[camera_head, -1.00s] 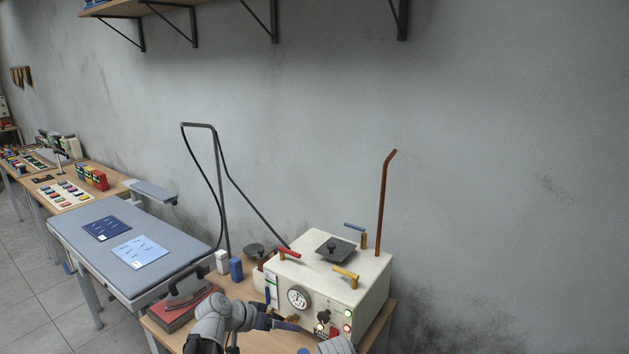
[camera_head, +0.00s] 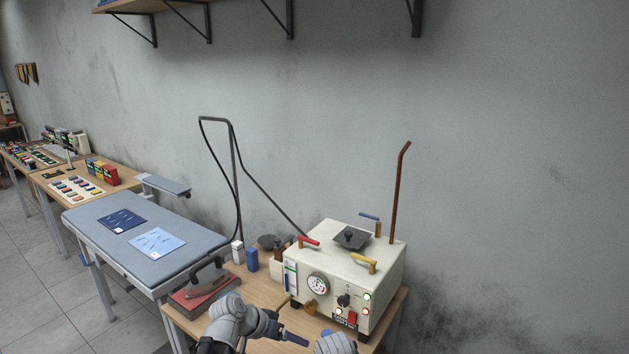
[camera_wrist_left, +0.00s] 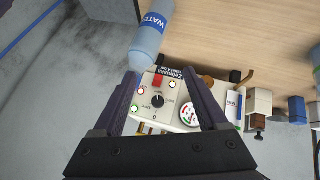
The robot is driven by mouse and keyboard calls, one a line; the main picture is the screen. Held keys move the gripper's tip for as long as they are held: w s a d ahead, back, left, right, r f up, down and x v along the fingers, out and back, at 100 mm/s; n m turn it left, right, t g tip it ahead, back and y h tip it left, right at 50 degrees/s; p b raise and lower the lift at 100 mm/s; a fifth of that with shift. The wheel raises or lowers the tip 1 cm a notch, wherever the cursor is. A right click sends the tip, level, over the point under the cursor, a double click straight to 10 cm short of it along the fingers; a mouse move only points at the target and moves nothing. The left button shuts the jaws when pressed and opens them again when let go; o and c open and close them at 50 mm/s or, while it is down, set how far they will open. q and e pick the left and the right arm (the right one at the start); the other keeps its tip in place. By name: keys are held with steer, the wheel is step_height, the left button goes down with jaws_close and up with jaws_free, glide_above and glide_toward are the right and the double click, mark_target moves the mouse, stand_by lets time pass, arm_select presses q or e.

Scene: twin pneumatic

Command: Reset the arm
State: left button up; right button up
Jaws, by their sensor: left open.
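My left arm (camera_head: 235,318) comes in at the bottom of the head view, in front of the white machine (camera_head: 388,270). My left gripper (camera_head: 294,338) shows there only as a dark finger low in front of the panel. In the left wrist view the left gripper (camera_wrist_left: 160,82) is open, with nothing held between its fingers. The machine's panel (camera_wrist_left: 143,112), with a black knob (camera_wrist_left: 157,101), a red switch (camera_wrist_left: 158,80) and a gauge (camera_wrist_left: 188,113), lies beyond the fingers. A grey rounded arm part shows at the bottom edge of the head view; the right gripper is not seen.
A grey padded table (camera_head: 90,225) is further left.

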arm_select(q)
steer(key=s+f+g+y, duration=0.2)
steer(key=s+y, duration=0.2)
steer(key=s, duration=0.5)
steer(key=s+f+n+g+y, duration=0.1)
steer(key=s+f+g+y, duration=0.1)
steer(key=s, duration=0.6)
steer(key=shift+s+f+g+y, duration=0.3)
steer(key=shift+s+f+y, duration=0.15)
steer(key=shift+y, duration=0.65)
